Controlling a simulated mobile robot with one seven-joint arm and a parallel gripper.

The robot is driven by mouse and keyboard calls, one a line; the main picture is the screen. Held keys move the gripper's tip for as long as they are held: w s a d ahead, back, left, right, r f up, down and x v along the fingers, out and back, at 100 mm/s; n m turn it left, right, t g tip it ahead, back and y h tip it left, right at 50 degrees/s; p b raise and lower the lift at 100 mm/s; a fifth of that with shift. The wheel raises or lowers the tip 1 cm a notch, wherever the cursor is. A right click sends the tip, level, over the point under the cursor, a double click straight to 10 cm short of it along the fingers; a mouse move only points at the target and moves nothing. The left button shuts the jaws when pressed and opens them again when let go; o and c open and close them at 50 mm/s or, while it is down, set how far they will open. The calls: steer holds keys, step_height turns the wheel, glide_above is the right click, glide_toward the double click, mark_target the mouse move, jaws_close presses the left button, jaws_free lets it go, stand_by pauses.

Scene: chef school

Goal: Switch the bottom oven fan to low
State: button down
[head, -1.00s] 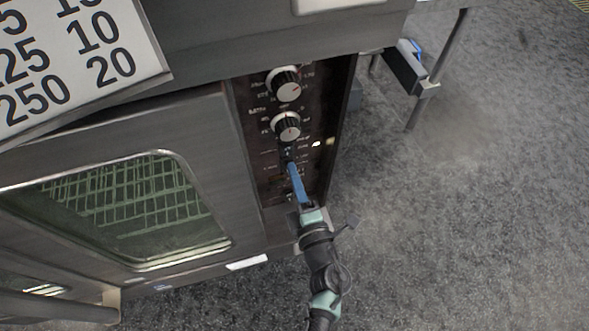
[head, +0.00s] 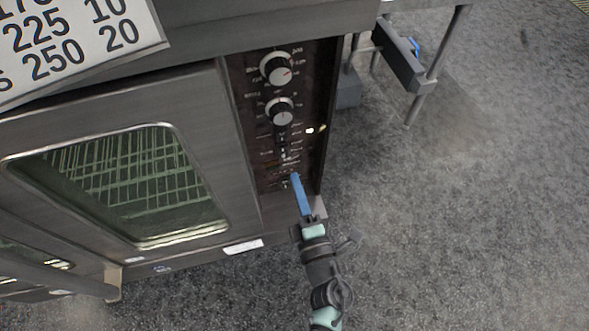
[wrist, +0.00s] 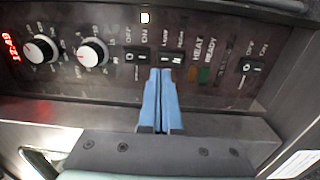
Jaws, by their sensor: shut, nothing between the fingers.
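The bottom oven's dark control panel (head: 265,150) faces my arm. In the wrist view, a rocker switch (wrist: 171,58) labelled LOW and another word, likely HIGH, sits just above my blue fingertips, slightly right of them. An OFF/ON rocker (wrist: 136,57) is left of it. My gripper (wrist: 160,72) is shut and empty, its tips close to the lower edge of the LOW switch; contact cannot be told. In the head view my gripper (head: 295,176) is at the lower part of the panel. Which side of the LOW switch is pressed is unclear.
Two round knobs (wrist: 41,49) (wrist: 93,52) and a red clock display (wrist: 10,46) are to the left. HEAT and READY lights and another OFF/ON rocker (wrist: 250,67) are to the right. The oven door (head: 85,120) is shut.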

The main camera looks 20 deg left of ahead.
steer(key=p+v, duration=0.1)
steer(key=v, duration=0.5)
steer(key=shift+s+d, duration=0.2)
steer(key=shift+s, duration=0.15)
